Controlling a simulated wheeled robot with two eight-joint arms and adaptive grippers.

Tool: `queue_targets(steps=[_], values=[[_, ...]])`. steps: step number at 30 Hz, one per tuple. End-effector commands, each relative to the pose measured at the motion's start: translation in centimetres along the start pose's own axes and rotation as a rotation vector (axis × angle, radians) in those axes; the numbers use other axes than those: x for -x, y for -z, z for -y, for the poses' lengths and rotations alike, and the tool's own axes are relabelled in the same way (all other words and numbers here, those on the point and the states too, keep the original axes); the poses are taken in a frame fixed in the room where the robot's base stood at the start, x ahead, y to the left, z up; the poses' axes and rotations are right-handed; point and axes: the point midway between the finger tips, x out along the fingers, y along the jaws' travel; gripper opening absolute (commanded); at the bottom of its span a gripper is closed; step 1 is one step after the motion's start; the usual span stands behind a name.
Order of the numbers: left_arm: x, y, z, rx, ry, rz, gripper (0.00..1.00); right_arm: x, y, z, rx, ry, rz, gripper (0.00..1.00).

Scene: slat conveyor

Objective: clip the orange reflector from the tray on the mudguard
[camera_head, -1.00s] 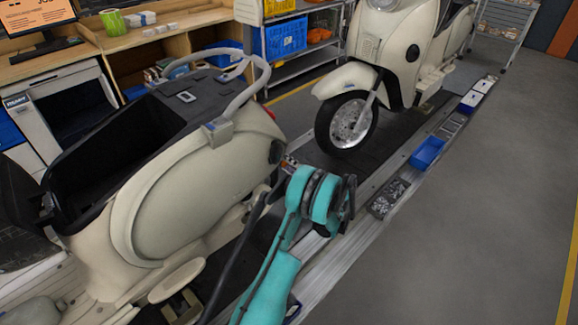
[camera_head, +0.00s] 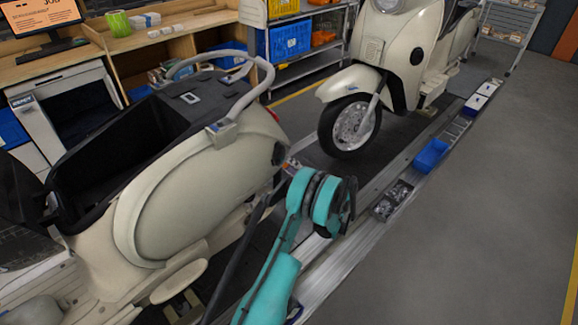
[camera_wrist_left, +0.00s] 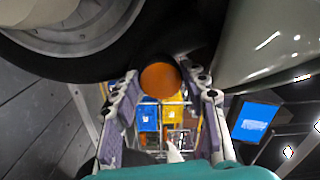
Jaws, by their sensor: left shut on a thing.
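The round orange reflector (camera_wrist_left: 160,80) is between the fingertips of my left gripper (camera_wrist_left: 162,84) in the left wrist view. The gripper is shut on it. A black tyre (camera_wrist_left: 70,68) and a cream body panel (camera_wrist_left: 270,40) are close beyond the reflector. I cannot tell whether the reflector touches the mudguard. In the head view my teal left arm reaches up to the tail of the near cream scooter (camera_head: 185,190). Its fingers are mostly hidden there, with a small orange spot by the tail. My right gripper is in neither view.
A second cream scooter (camera_head: 400,50) stands farther along the conveyor. A blue tray (camera_head: 432,155) and a dark tray of metal parts (camera_head: 393,200) lie along its right edge. The grey floor (camera_head: 480,230) at right is clear. A wooden bench (camera_head: 180,50) stands behind.

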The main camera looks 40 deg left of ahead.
Motion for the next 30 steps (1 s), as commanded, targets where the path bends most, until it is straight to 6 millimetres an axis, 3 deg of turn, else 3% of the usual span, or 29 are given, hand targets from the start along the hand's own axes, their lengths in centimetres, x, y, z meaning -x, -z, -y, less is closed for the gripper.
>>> queue_targets(steps=[8,9,11,12,23,30], values=[[-0.1,0.0,0.0,0.0,0.0,0.0,0.24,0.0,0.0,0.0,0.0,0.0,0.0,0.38],[-0.1,0.0,0.0,0.0,0.0,0.0,0.49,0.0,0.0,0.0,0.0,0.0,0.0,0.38],[-0.1,0.0,0.0,0.0,0.0,0.0,0.65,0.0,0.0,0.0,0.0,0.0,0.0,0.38],[-0.1,0.0,0.0,0.0,0.0,0.0,0.68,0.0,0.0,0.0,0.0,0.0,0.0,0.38],[0.4,0.1,0.0,0.0,0.0,-0.001,0.68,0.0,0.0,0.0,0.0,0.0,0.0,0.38],[4.7,0.1,0.0,0.0,-0.001,-0.004,0.68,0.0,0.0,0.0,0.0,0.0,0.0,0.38]])
